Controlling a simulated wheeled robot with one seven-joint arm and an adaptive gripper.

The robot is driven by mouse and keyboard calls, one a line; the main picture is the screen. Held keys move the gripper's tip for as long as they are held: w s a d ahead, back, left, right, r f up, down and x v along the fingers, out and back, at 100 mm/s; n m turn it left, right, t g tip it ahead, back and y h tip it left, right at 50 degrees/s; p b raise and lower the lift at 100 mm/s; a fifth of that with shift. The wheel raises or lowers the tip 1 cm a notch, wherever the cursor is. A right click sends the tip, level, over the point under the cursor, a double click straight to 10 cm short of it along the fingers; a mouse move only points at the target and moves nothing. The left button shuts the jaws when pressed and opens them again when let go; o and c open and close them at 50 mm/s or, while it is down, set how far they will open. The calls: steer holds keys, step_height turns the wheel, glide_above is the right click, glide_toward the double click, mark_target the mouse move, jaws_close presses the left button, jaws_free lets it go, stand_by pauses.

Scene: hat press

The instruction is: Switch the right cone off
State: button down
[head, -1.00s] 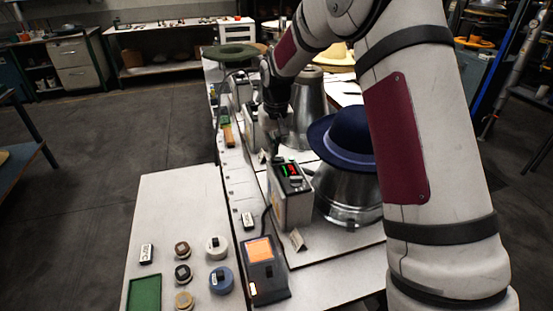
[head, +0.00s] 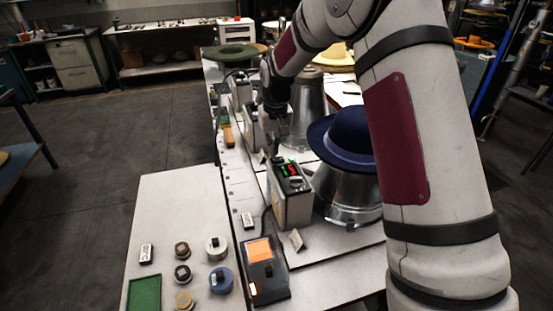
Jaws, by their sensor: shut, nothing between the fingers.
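A metal cone (head: 345,195) with a dark blue felt hat (head: 345,138) on it stands on the bench at the right. A grey control box (head: 291,205) stands just left of it, with lit red and green marks on its dark top panel. My gripper (head: 276,155) is shut and empty, pointing down at the far edge of this panel. Whether the fingertips touch the panel cannot be told. A second metal cone (head: 308,110) stands farther back, with another grey box (head: 251,122) beside it, partly behind my gripper.
A device with an orange screen (head: 260,252) stands at the bench's near edge. A white side table (head: 170,205) holds several round weights, a label block and a green tray (head: 145,293). A green hat (head: 233,53) lies at the far end. My arm hides the right side.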

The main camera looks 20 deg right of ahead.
steer(key=shift+f, duration=1.05)
stand_by(0.8)
steer(key=shift+r, duration=3.55)
steer(key=shift+r, duration=0.1)
steer(key=s+r+t, duration=0.2)
steer(key=s+r, duration=1.3)
steer(key=s, duration=0.3)
steer(key=s+t, duration=0.1)
steer(key=s, duration=1.9)
steer(key=shift+s+f, duration=0.25)
steer(key=shift+f, duration=0.1)
steer(key=shift+d, duration=0.1)
